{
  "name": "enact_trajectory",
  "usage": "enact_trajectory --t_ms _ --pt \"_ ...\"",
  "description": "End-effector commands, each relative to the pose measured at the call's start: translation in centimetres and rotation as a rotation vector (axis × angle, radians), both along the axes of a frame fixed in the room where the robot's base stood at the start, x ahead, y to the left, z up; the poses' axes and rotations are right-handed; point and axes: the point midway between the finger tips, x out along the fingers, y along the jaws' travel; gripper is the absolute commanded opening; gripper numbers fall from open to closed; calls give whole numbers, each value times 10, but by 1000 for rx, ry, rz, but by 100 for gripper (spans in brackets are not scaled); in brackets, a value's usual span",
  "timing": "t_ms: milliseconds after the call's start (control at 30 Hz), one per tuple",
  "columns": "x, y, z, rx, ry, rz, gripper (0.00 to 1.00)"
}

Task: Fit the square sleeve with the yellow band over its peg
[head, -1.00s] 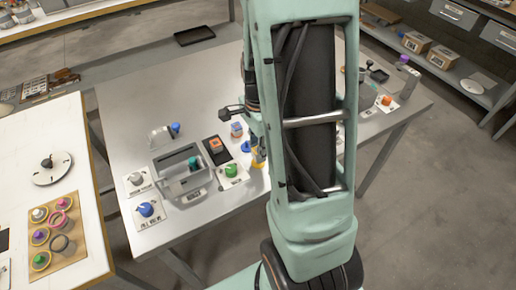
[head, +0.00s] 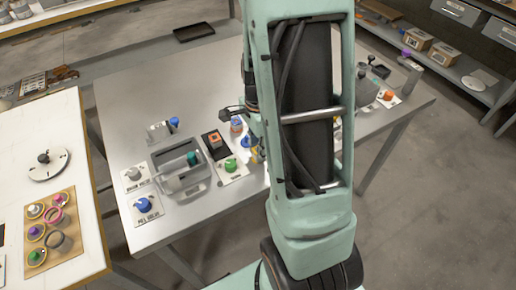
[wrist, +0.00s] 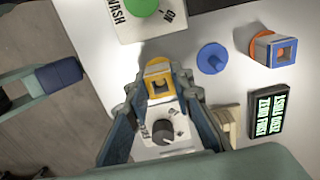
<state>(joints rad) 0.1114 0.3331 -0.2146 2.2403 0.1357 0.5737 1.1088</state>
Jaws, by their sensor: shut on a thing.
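In the wrist view my gripper (wrist: 158,92) is shut on the square sleeve with the yellow band (wrist: 159,72), whose square opening faces the camera. No yellow peg shows clearly. In the head view my arm hides most of the gripper and sleeve; the blue peg (head: 245,144) shows beside the arm.
Another square sleeve (wrist: 273,50), with an orange and blue band, stands right of the blue peg. A black display (wrist: 268,113) lies below it. A green knob (wrist: 141,4) sits on a plate above my gripper. A grey tray (head: 198,192) stands left on the table.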

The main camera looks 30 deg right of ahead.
Motion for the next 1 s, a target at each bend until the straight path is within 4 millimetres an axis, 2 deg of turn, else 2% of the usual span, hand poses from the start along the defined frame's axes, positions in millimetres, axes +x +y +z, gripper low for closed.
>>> enact_trajectory --t_ms 300,333,500,833,1000 --pt "0 0 -4 0 0 0 8" --pt "0 0 -4 0 0 0 25" --pt "0 0 -4 0 0 0 42" --pt "1 0 -1 -1 -2 1 42" --pt "2 0 19 -2 -6 2 42"
